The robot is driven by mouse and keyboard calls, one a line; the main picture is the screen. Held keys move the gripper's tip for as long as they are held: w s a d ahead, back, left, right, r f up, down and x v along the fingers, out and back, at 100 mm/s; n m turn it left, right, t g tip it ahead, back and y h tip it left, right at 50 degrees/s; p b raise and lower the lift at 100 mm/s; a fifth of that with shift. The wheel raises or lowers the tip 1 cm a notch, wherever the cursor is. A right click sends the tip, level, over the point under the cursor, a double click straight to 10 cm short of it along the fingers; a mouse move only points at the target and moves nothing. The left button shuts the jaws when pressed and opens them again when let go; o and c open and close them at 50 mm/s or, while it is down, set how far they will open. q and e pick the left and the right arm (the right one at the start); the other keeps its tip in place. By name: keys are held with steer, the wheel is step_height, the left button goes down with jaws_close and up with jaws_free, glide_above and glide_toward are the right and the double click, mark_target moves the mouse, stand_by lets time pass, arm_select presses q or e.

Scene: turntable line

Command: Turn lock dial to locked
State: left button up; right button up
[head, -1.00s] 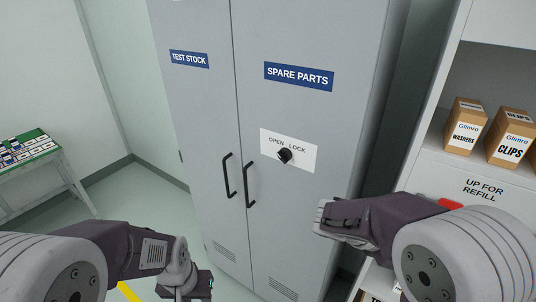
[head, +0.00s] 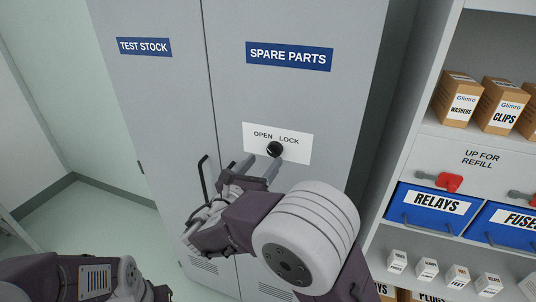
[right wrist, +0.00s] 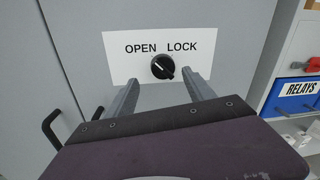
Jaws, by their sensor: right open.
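The lock dial (head: 274,149) is a round black knob on a white plate (head: 299,152) marked OPEN on the left and LOCK on the right, on the grey SPARE PARTS cabinet door. My right gripper (head: 262,165) is open and empty just below the dial. In the right wrist view its two fingers (right wrist: 160,82) point at the plate, one on each side below the dial; I cannot tell whether they touch it. My left gripper is mostly cut off at the lower left.
A black door handle (head: 204,178) stands left of my right gripper. At the right, a shelf holds brown boxes (head: 498,104), a blue RELAYS bin (head: 433,208) and small white boxes. Clear floor shows at the left (head: 85,215).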

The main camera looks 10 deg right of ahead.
mark_target(271, 153)
steer(key=x, duration=0.4)
steer(key=shift+s+d+r, duration=0.1)
steer(key=shift+s+d, duration=0.15)
steer(key=shift+d, duration=0.1)
steer(key=shift+w, duration=0.15)
steer(key=shift+a, duration=0.1)
jaws_close()
steer(key=shift+f+m+b, duration=0.25)
steer(key=shift+m+b, duration=0.2)
steer(key=shift+m, duration=0.15)
steer(key=m+b, duration=0.6)
steer(key=b, duration=0.2)
steer(key=m+y+b, duration=0.1)
steer(key=m+b, duration=0.6)
steer(key=b, duration=0.1)
steer(key=shift+r+y, duration=0.1)
steer(key=shift+y, duration=0.2)
steer(key=m+b, duration=0.2)
steer(key=shift+r+b, duration=0.15)
steer(key=shift+b, duration=0.2)
steer(key=shift+r+m+b, duration=0.1)
steer(key=shift+m+b, duration=0.25)
steer(key=shift+m, duration=0.15)
steer(key=shift+r, duration=0.1)
